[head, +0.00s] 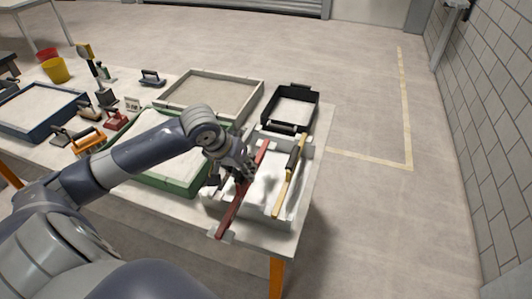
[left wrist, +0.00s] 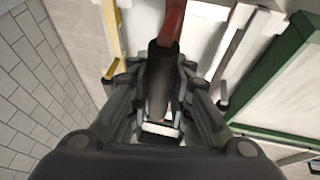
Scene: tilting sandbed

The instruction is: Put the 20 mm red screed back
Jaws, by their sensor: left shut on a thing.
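The red screed (head: 232,212) is a long red bar lying lengthwise over the left part of a white rack (head: 252,212). My left gripper (head: 241,178) is shut on it near its middle. In the left wrist view the red bar (left wrist: 173,18) runs away from the fingers, and its dark grip (left wrist: 160,75) sits between the two fingers of my left gripper (left wrist: 160,108). The near end of the bar reaches past the rack's front wall. I cannot tell whether the bar touches the rack. My right gripper is not in view.
A yellow screed (head: 280,198) with a black grip lies across the rack to the right. A green-framed tray (head: 170,182) is close on the left, a black tray (head: 268,108) behind. A sand-filled tray (head: 250,88) and several hand tools stand further left.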

